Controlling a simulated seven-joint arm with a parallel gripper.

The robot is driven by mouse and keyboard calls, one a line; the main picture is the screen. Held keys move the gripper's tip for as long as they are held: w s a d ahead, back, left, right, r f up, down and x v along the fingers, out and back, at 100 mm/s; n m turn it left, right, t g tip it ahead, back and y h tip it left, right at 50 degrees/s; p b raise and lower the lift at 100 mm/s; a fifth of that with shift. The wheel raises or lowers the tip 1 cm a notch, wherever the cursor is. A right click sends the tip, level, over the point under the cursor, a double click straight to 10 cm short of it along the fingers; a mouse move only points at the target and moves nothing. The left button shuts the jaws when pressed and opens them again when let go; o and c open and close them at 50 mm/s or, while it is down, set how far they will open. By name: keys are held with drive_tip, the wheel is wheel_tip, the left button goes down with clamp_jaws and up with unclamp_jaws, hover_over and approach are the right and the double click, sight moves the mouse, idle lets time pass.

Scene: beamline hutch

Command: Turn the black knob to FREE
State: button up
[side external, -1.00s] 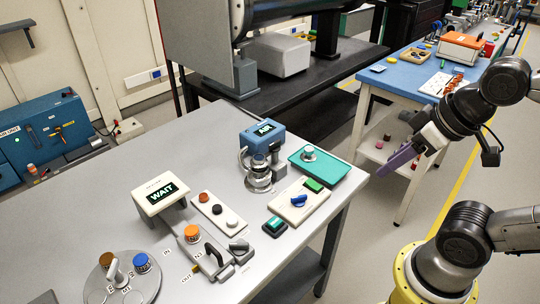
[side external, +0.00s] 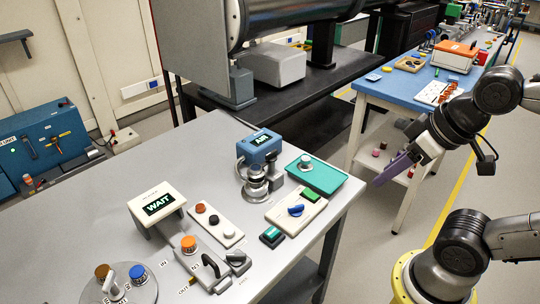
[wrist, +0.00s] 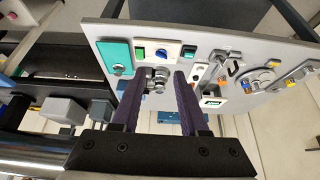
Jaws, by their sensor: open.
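A black knob (side external: 213,219) sits on a white plate (side external: 222,229) between a brown knob (side external: 200,208) and a white knob (side external: 229,233). A second dark, lever-like knob (side external: 237,258) stands beside a black handle (side external: 213,268). The small labels around it are too small to read, so I cannot tell which knob has a FREE mark. My gripper (side external: 392,168) is open and empty, held off the right side of the grey table, well away from both knobs. In the wrist view, its purple fingers (wrist: 160,76) are apart, with the tabletop devices beyond them.
The grey table (side external: 95,225) also holds a WAIT display (side external: 158,204), a blue instrument (side external: 261,145), a teal tray (side external: 318,176), a blue knob (side external: 296,210) on a cream box and a round plate (side external: 140,292). A blue-topped bench (side external: 400,88) stands behind my gripper. Air around the gripper is clear.

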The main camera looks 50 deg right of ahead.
drive_tip(key=w+d+r+m+g, duration=0.1)
drive_tip(key=w+r+m+g, duration=0.1)
drive_tip(key=w+r+m, duration=1.2)
drive_tip(key=m+g, duration=0.4)
hover_over(271, 152)
wheel_tip(271, 152, down, 14)
wheel_tip(271, 152, down, 14)
drive_tip(key=shift+f, duration=0.1)
clamp_jaws()
